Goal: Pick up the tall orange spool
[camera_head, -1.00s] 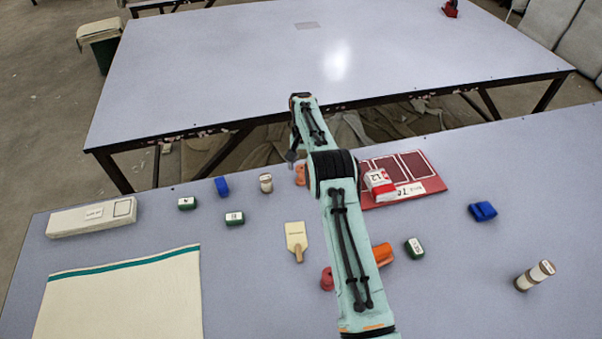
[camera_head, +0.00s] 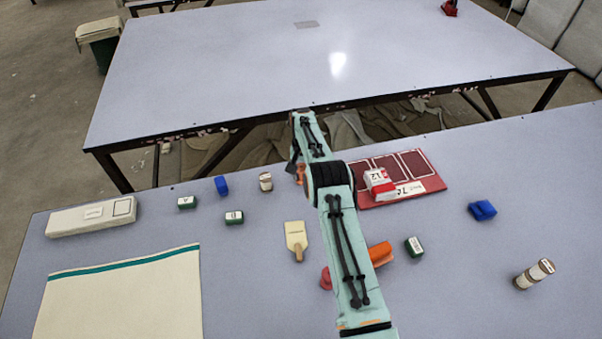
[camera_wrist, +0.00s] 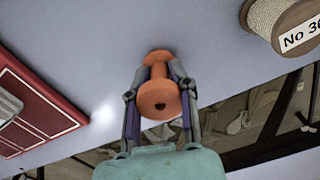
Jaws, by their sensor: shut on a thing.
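The tall orange spool (camera_wrist: 158,92) stands out in the middle of the wrist view, its round end with a dark hole facing the camera. My gripper (camera_wrist: 158,74) has one finger on each side of it and is shut on its narrow middle. In the head view, only a small part of the orange spool (camera_head: 300,174) shows beside my arm near the far edge of the table. My arm hides most of the gripper there. I cannot tell whether the spool touches the table.
A twine spool (camera_head: 265,182) stands to the left; it also shows in the wrist view (camera_wrist: 276,18). A red board (camera_head: 433,182) with a red-and-white box (camera_head: 379,183) lies to the right. An orange object (camera_head: 380,254) lies beside my arm. Green blocks are at left.

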